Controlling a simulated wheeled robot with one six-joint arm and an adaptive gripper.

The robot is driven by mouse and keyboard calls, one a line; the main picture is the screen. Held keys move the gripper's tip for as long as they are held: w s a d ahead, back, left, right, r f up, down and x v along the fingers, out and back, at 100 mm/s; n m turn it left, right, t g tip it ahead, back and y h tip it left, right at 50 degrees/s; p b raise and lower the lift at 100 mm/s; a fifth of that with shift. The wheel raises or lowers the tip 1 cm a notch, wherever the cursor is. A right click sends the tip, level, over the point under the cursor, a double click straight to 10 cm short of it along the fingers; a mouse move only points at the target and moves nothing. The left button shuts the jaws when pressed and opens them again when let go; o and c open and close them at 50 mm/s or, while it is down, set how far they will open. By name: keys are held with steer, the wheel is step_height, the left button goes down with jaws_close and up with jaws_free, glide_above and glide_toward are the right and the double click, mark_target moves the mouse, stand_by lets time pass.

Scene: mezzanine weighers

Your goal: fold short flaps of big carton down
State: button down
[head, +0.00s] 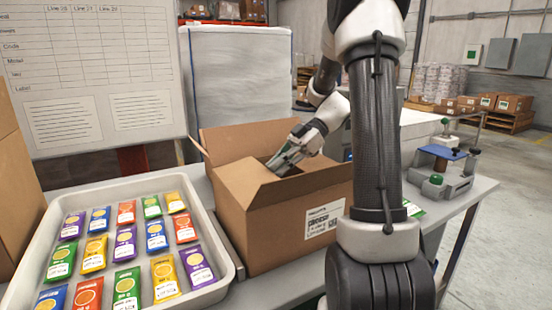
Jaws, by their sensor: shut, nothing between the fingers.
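The big brown carton (275,235) stands on the grey table with its top open. Another flap (235,184) shows at the front left corner. The flaps on the right are partly hidden by my arm. My gripper (274,166) is shut and empty, pointing down and left at the carton's opening. I cannot tell whether its tips touch a flap. The carton's inside is mostly hidden.
A light tray (228,277) of colourful packets stands close to the carton's left. Another brown carton (18,175) is at the far left edge. A grey device (440,170) with a green button is on the table at right. A whiteboard (90,70) stands behind.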

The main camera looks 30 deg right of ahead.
steer(key=shift+f, duration=0.6)
steer(key=shift+r, duration=0.15)
